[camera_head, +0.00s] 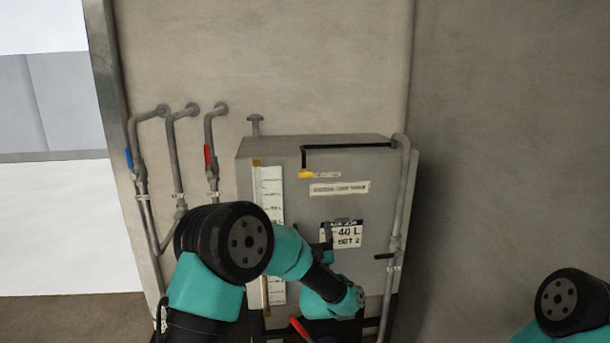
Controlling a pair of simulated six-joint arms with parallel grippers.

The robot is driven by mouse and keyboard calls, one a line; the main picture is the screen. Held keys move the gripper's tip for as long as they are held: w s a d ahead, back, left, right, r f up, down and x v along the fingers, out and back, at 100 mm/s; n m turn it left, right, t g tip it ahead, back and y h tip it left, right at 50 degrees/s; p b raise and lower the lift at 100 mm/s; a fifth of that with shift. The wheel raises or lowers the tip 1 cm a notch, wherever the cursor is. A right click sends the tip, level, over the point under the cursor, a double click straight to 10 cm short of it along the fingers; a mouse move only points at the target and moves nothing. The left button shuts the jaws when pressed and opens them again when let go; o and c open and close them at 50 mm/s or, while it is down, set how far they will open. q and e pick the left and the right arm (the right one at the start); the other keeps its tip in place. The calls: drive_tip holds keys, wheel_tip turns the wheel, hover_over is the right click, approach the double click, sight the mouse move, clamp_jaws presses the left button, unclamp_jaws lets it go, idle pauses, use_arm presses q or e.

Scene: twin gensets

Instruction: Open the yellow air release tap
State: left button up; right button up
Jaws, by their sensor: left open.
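The small yellow tap (306,174) is at the lower end of a thin black pipe (345,146) on the upper front of a grey tank (280,160). A small label with unreadable print is just right of it. My left gripper (327,238) is in front of the tank, below the tap and apart from it in the picture. It is open, small and dark, partly hidden by my left arm, beside the white "40 L SET 2" plate (348,235). I cannot tell its distance from the tank front. Only part of my right arm shows at bottom right.
A white scale strip (272,190) runs down the tank's left front. Grey pipes, one with a blue handle (128,158) and one with a red handle (207,156), stand left. Another grey pipe (401,200) runs down the tank's right side. A red handle (299,328) shows at the bottom.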

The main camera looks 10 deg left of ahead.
sight(305, 171)
use_arm(q)
drive_tip(key=x, duration=1.7)
drive_tip(key=shift+w+a, duration=0.1)
drive_tip(key=shift+w, duration=0.05)
drive_tip(key=c, duration=0.8)
